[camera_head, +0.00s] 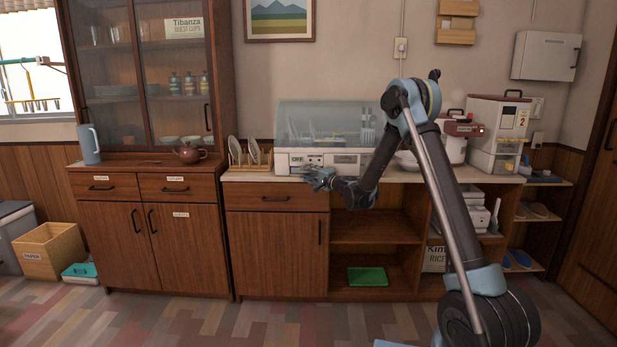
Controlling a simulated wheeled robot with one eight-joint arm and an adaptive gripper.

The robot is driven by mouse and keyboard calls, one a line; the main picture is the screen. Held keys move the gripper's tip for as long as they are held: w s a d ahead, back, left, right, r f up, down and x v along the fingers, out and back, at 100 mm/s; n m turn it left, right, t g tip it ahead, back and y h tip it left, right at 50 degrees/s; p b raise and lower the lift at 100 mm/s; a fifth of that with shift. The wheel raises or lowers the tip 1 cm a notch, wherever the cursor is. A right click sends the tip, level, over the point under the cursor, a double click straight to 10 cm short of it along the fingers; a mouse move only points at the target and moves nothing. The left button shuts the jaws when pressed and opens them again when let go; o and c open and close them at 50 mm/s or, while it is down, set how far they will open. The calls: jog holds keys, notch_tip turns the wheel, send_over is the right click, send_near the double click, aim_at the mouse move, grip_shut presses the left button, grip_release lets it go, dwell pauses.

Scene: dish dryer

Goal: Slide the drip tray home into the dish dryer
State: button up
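The dish dryer (346,159) stands on the counter at the middle, a white box with a clear hood, with plates and utensils showing dimly inside. Its front has an OFF label at the left and a pale panel. My gripper (314,177) is just in front of the dryer's lower left front, near the counter edge. It is too small here to tell whether its fingers are open, shut or touching the dryer. I cannot make out the drip tray for certain; my gripper and arm cover part of the dryer's lower front.
A plate rack (250,160) stands left of the dryer. White bowls (407,160) and a red-and-white machine (455,145) are to its right, beyond my arm. A green tray (367,277) lies on the low shelf.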

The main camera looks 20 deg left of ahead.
jog(key=s+d+r+n+g+h, duration=0.2)
jog(key=s+d+r+n+h, duration=0.1)
jog(key=s+d, duration=0.95)
jog(key=s+d+r+n+g+h, duration=0.1)
jog(key=s+d+r+n+h, duration=0.15)
jog(key=s+d, duration=1)
jog(key=s+d+f+g+h, duration=0.1)
jog(key=s+d+f+h, duration=0.2)
jog(key=s+d, duration=0.6)
jog(key=s+d+f+g+h, duration=0.1)
jog(key=s+d+f+h, duration=0.2)
jog(key=s+d, duration=0.7)
jog(key=s+d+f+g+h, duration=0.2)
jog(key=s+d+f+h, duration=0.2)
jog(key=s+d, duration=0.6)
notch_tip(320, 180, down, 2)
jog(key=shift+s+d+f+n, duration=0.25)
jog(key=shift+d+n, duration=0.2)
jog(key=shift+d, duration=0.5)
